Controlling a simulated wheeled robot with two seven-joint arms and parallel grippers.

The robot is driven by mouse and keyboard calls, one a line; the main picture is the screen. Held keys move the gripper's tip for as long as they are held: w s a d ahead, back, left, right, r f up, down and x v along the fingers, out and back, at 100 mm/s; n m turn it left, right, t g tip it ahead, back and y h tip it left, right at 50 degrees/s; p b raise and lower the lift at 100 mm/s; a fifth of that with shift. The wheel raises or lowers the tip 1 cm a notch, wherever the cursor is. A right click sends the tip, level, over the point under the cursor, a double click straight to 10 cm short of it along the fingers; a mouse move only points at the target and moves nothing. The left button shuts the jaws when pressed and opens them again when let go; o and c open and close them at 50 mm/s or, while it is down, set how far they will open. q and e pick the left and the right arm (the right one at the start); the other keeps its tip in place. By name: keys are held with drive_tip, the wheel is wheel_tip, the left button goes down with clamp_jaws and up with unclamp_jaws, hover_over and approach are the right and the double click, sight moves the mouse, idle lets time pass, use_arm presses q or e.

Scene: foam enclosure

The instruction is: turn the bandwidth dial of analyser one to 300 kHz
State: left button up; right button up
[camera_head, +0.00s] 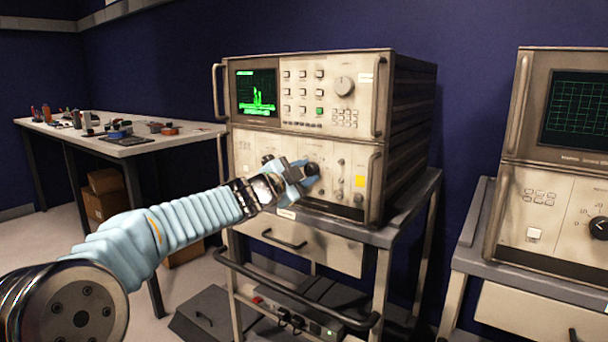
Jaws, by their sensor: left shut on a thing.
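An analyser (262,142) stands on a cart, with a green trace on its lit screen (257,92). My left arm, in a pale blue ribbed sleeve, reaches up to its lower panel. My left gripper (308,173) is shut on a dark round dial (312,168) there. The fingers cover part of the dial, and its pointer and scale markings cannot be read. A second analyser (550,190) at the right edge has a dark gridded screen and a black dial (599,228). I cannot read which unit is analyser one. My right gripper is out of view.
The cart (400,215) has a drawer, a front bar handle and a lower shelf with equipment. A workbench (150,142) with small tools stands at the back left, with cardboard boxes (103,200) under it. A gap separates the two carts.

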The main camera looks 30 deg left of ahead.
use_arm(q)
drive_tip(key=shift+m, duration=0.4)
drive_tip(key=o, duration=1)
drive_tip(key=shift+o, duration=0.2)
drive_tip(key=shift+s, duration=0.1)
drive_tip(key=s+a+p, duration=0.1)
drive_tip(key=s, duration=1.2)
drive_tip(key=shift+s, duration=0.25)
drive_tip(key=shift+s, duration=0.1)
